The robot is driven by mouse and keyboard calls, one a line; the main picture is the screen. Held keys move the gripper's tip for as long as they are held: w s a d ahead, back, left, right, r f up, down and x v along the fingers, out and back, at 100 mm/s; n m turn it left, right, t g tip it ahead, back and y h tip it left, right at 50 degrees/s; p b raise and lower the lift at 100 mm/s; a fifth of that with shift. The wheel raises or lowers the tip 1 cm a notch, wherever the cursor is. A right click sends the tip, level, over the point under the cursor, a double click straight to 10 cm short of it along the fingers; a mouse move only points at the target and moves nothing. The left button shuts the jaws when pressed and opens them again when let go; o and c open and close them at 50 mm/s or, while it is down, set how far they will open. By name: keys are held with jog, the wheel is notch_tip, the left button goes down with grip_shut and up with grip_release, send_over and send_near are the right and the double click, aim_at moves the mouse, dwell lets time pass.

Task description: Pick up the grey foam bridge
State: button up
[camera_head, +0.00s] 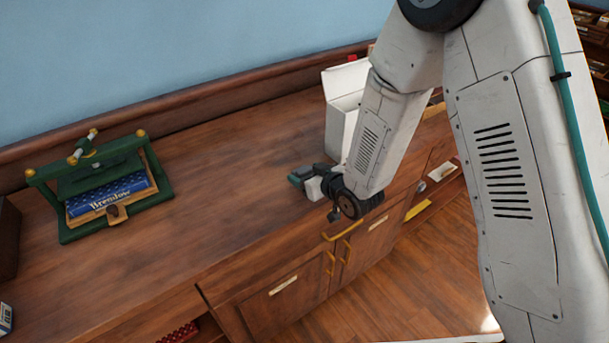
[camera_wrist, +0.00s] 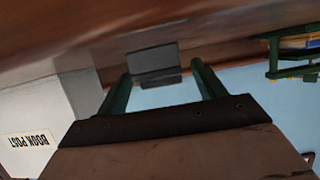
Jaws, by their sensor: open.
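A dark grey block, which looks like the grey foam bridge (camera_wrist: 152,60), shows in the wrist view against the brown counter top, with a thin lower edge or slot along one side. My gripper (camera_wrist: 161,72) has its two green fingers apart, and the block appears in the gap between them, a little beyond the tips. I cannot tell whether either finger touches it. In the head view my gripper (camera_head: 298,180) is low over the counter near its front edge. The block cannot be clearly made out there from the gripper's dark parts.
The wooden counter (camera_head: 220,150) is clear in the middle. A white box (camera_head: 342,115) stands close behind my arm; it shows lettered "BOOK POST" in the wrist view (camera_wrist: 45,115). A green press (camera_head: 70,215) holding a blue book (camera_head: 105,192) stands at the left.

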aim_at(307, 173)
jog(key=x, duration=0.3)
jog(key=shift+w+a+f, duration=0.1)
jog(key=shift+c, duration=0.3)
jog(key=c, duration=1)
